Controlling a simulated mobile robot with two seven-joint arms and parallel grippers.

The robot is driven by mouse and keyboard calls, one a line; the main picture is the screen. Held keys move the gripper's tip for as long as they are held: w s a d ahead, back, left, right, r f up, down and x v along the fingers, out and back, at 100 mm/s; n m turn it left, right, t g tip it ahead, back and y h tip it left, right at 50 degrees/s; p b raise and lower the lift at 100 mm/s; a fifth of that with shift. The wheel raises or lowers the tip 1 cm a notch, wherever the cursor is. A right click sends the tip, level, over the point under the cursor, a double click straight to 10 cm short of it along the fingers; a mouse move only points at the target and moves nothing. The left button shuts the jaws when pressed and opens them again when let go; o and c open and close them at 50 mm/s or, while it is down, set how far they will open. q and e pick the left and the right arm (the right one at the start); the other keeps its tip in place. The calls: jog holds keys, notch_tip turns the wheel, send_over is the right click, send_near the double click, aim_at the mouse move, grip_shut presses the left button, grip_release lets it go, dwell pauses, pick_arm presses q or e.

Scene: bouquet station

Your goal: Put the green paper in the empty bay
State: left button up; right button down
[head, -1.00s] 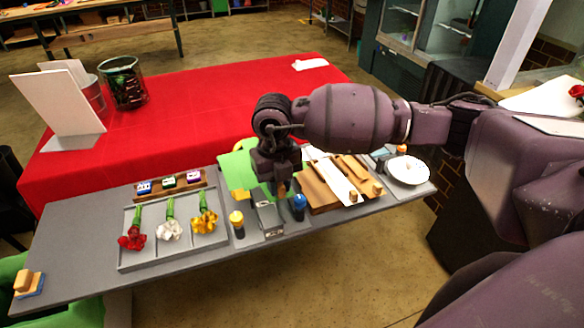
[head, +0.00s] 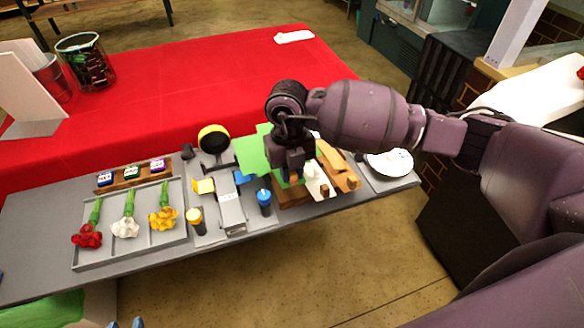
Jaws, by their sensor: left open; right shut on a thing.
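The green paper (head: 252,152) is a flat sheet in the middle of the head view. My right gripper (head: 291,180) is shut on it at its right side, and the wrist hides part of the sheet. The gripper and paper are over the left part of a wooden rack (head: 293,200). White paper (head: 316,180) and brown paper (head: 338,167) lie in the rack's right part. The bay under the gripper is mostly hidden. I cannot tell whether the paper touches the rack.
A grey tray (head: 130,252) with red, white and yellow flowers is on the left. A yellow-and-black round tool (head: 213,138), a grey device (head: 231,212), and yellow-capped (head: 196,220) and blue-capped (head: 264,203) bottles stand between. A white plate (head: 389,163) lies right of the rack.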

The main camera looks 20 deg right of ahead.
jog(key=shift+w+d, duration=0.15)
jog(key=shift+d, duration=0.45)
jog(key=shift+a+f+b, duration=0.2)
jog(key=shift+f+b, duration=0.1)
jog(key=shift+f, duration=0.1)
jog(key=shift+d+f+b, duration=0.1)
jog(key=shift+f+b, duration=1.9)
jog(key=shift+f, duration=1.6)
pick_arm(q)
notch_tip(320, 180, down, 6)
jog(key=shift+s+d+g, duration=0.15)
jog(key=shift+s+g, duration=0.15)
jog(key=shift+s, duration=0.1)
pick_arm(e)
jog(key=shift+f, duration=0.1)
pick_arm(q)
jog(key=shift+r, duration=0.15)
pick_arm(e)
jog(key=shift+f, duration=0.25)
pick_arm(q)
jog(key=shift+w, duration=0.1)
pick_arm(e)
jog(key=c, duration=0.6)
grip_release()
